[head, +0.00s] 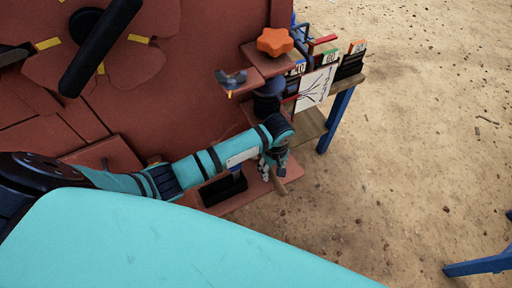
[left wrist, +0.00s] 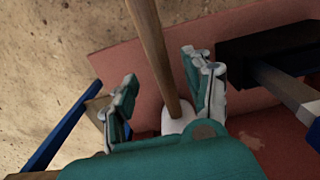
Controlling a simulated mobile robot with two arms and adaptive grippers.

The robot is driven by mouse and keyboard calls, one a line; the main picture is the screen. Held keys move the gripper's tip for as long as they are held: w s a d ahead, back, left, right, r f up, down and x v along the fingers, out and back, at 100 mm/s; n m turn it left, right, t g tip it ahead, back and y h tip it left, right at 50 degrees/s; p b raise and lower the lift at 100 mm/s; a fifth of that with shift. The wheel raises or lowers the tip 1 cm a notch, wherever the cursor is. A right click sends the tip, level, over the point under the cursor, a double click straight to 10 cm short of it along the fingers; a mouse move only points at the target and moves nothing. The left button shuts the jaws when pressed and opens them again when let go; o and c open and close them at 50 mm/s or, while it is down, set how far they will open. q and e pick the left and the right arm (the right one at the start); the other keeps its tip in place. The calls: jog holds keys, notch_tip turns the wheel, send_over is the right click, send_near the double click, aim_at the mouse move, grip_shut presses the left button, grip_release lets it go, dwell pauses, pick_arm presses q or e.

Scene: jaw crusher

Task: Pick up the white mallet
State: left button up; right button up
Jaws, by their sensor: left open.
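The white mallet shows in the left wrist view with its white head (left wrist: 177,121) low in the middle and its wooden handle (left wrist: 154,52) running up to the top edge. My left gripper (left wrist: 160,72) is open, with one finger on each side of the handle near the head. I cannot tell if either finger touches it. In the head view my left gripper (head: 270,168) is over a red ledge, and a short piece of the wooden handle (head: 279,185) shows below it. The mallet head is hidden there. My right gripper is not in view.
The red machine (head: 190,60) stands behind, with an orange star knob (head: 275,41) on a shelf. A blue-legged table (head: 338,115) is at the right.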

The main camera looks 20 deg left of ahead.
aim_at(273, 173)
pick_arm(q)
notch_tip(273, 173, down, 3)
jog(key=shift+s+r, duration=0.1)
jog(key=shift+f, duration=0.45)
jog(key=c, duration=0.6)
grip_shut()
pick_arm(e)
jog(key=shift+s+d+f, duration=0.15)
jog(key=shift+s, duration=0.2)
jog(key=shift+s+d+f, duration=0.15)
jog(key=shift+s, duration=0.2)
